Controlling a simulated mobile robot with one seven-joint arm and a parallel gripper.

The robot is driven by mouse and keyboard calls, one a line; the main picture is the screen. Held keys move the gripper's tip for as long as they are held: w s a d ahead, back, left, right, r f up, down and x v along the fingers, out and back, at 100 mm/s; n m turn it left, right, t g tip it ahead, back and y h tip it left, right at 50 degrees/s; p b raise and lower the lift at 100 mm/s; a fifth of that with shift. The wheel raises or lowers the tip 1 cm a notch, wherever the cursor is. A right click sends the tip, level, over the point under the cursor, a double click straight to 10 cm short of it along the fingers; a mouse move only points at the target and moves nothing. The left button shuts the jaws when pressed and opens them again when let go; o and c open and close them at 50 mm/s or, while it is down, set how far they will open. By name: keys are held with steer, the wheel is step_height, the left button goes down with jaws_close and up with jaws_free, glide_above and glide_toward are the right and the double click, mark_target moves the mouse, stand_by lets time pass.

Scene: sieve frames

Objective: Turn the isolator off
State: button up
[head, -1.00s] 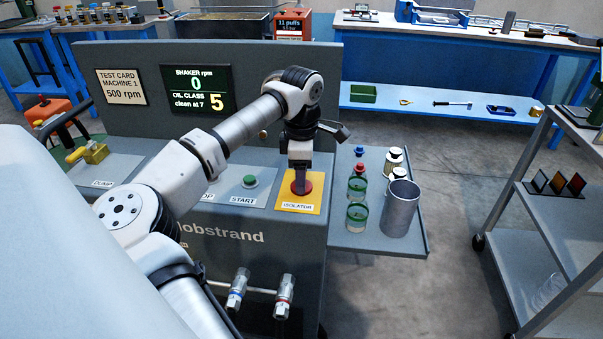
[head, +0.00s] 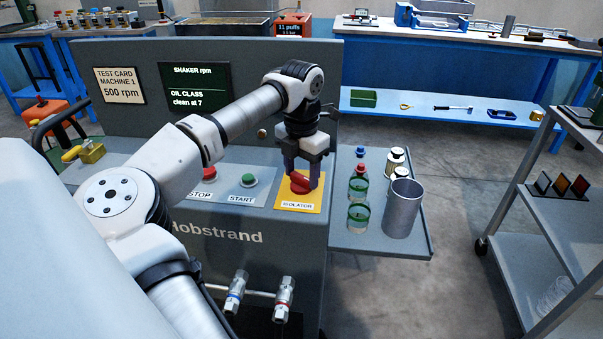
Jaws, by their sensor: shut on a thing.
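The isolator is a red rotary knob (head: 300,184) on a yellow plate (head: 312,204) labelled ISOLATOR, at the right end of the machine's panel in the head view. My gripper (head: 303,180) points down over it, one finger on each side, shut on the red knob. The fingers hide part of the knob. The machine's display (head: 195,89) shows its SHAKER rpm and OIL CLASS labels and "clean at 7", with no number beside them.
A red STOP button (head: 209,174) and a green START button (head: 249,181) are left of the isolator. A side shelf (head: 345,240) at right holds bottles, jars and a metal cup (head: 402,208). Two hose couplings (head: 284,297) stick out below.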

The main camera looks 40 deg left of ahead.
mark_target(301, 176)
steer(key=n+b, duration=0.1)
steer(key=n, duration=0.5)
steer(key=shift+n, duration=0.4)
stand_by(0.3)
steer(key=o, duration=1)
steer(key=shift+r, duration=0.1)
step_height(301, 176, up, 14)
steer(key=p, duration=0.9)
steer(key=shift+p, duration=0.4)
